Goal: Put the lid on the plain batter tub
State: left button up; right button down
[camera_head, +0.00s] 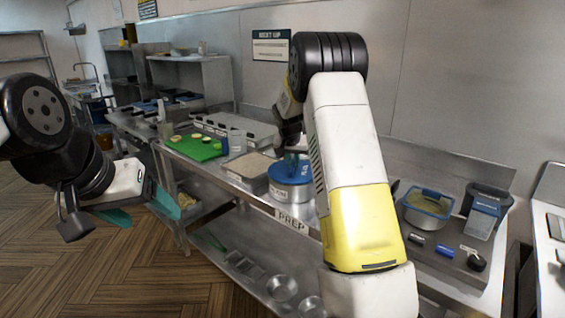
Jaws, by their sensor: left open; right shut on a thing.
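A round tub with pale, labelled walls (290,193) stands on the steel counter near the middle. A blue round lid (283,173) covers its top; I cannot tell whether it is fully seated. My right gripper (292,160) is over the lid and shut on it, with its fingers partly hidden by my own arm.
A tray of pale crumbs (250,167) sits left of the tub, near a green board (192,147). A blue-rimmed container (428,208) and a dark blue bin (487,201) stand at the right. Metal pans (282,288) lie on the lower shelf.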

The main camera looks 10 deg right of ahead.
jog(key=shift+f, duration=0.25)
dwell(0.4)
jog(key=c, duration=1.3)
grip_release()
jog(key=shift+c, duration=0.2)
